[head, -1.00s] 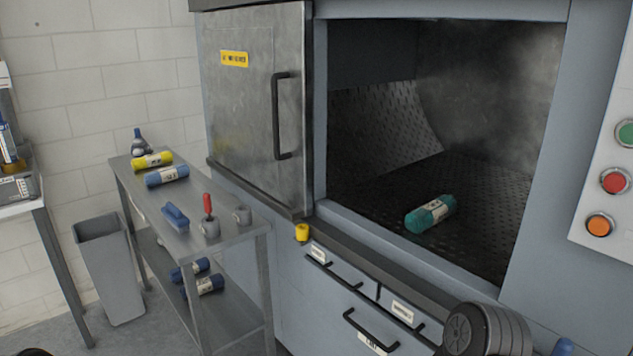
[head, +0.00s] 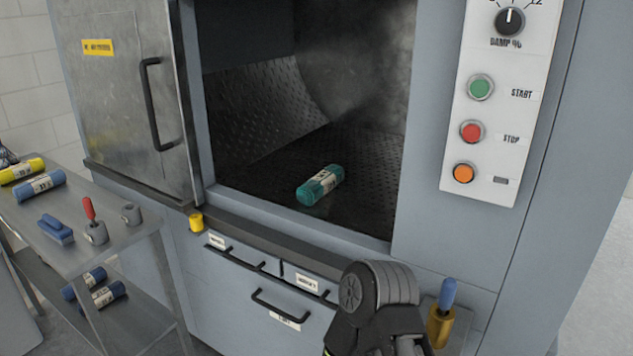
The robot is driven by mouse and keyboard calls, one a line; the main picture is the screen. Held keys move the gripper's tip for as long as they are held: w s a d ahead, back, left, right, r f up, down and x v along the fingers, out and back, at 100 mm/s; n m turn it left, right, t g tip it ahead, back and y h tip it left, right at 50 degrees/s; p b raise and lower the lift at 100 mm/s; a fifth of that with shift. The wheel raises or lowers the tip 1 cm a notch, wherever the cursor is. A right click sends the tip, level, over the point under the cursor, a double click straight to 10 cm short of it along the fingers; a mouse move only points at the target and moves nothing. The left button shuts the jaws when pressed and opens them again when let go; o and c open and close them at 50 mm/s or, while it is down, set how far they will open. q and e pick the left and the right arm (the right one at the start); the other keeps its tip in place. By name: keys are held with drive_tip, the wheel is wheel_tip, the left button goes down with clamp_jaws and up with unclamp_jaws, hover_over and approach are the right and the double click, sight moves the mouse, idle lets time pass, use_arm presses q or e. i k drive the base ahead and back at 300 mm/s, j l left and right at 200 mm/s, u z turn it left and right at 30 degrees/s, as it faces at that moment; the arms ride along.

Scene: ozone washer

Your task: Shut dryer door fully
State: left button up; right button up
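The dryer door (head: 125,100) is a grey metal panel with a black vertical bar handle (head: 153,105) and a yellow label. It stands to the left of the dryer opening (head: 310,120), which is wide open. Inside the dark, perforated chamber lies a teal labelled roll (head: 320,185), with haze above it. A dark part of one of my arms shows at the bottom middle, in front of the drawers and apart from the door. No fingertips of either gripper are visible.
A control panel (head: 500,100) with green, red and orange buttons is right of the opening. A metal cart (head: 120,240) with rolls and tools stands front left. A yellow knob (head: 196,222) sits by the door's lower corner. A blue-handled tool stands in a brass holder (head: 440,325).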

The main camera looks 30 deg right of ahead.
sight(124, 61)
drive_tip(key=i+j+z, duration=0.1)
drive_tip(key=z, duration=0.45)
drive_tip(key=i+j+z, duration=0.15)
drive_tip(key=j+z, duration=0.2)
drive_tip(key=j, duration=0.6)
drive_tip(key=j+z, duration=0.35)
drive_tip(key=j, duration=0.55)
drive_tip(key=j+z, duration=0.15)
drive_tip(key=j, duration=3.1)
